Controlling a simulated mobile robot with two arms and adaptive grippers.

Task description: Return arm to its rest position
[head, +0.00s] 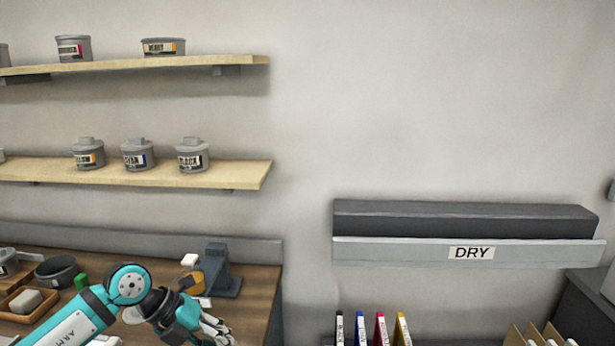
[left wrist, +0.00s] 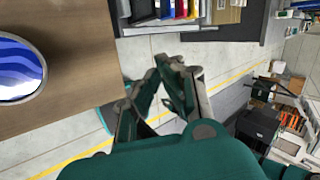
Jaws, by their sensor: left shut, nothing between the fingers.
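My left arm comes in from the lower left in the head view, with its gripper (head: 214,328) over the right end of the wooden bench (head: 255,290). In the left wrist view the fingers of the left gripper (left wrist: 165,75) meet at their tips with nothing between them. The gripper is apart from the bench edge and points over open floor in that view. My right gripper is in neither view.
Ink tins (head: 190,155) stand on two wall shelves (head: 225,172). A grey stand (head: 222,272) and a wooden tray (head: 22,312) are on the bench. A rack marked DRY (head: 550,252) hangs at right, above several coloured binders (head: 381,328). A blue-striped disc (left wrist: 18,70) lies on the bench.

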